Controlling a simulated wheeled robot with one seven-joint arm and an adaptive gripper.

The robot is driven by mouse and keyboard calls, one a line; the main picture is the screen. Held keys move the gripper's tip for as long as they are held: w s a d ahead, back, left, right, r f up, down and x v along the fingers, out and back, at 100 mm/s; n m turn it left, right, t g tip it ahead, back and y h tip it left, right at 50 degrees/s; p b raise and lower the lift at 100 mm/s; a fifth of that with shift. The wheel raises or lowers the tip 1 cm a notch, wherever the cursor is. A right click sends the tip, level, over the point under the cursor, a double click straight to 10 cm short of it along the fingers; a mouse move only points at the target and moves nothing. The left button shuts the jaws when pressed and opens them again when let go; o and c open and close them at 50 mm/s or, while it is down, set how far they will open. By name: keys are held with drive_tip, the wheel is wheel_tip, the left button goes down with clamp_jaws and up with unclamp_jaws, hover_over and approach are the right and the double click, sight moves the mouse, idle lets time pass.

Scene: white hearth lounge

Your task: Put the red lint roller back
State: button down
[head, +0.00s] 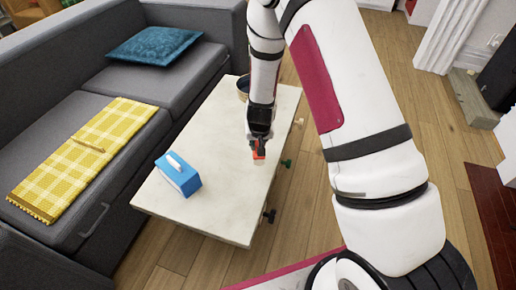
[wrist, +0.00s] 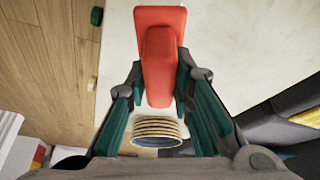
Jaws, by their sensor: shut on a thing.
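The red lint roller (wrist: 160,55) is between the two fingers of my gripper (wrist: 160,84) in the wrist view. The fingers are shut on it, one on each side, and its wide red end points away from my palm. In the head view only a small red part of the roller (head: 259,150) shows below my gripper (head: 260,140), over the right part of the pale low table (head: 222,212). I cannot tell whether the roller touches the tabletop.
A blue tissue box (head: 180,176) stands on the table's left side. A round ribbed container (wrist: 156,128) is at the table's far end, partly behind my arm. A grey sofa (head: 60,115) borders the left.

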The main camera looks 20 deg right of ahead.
drive_tip(key=shift+s+f+b, duration=0.1)
drive_tip(key=shift+f+b, duration=0.25)
drive_tip(key=shift+f, duration=1)
drive_tip(key=shift+a, duration=0.1)
drive_tip(key=shift+f, duration=0.15)
drive_tip(key=c, duration=1.4)
unclamp_jaws()
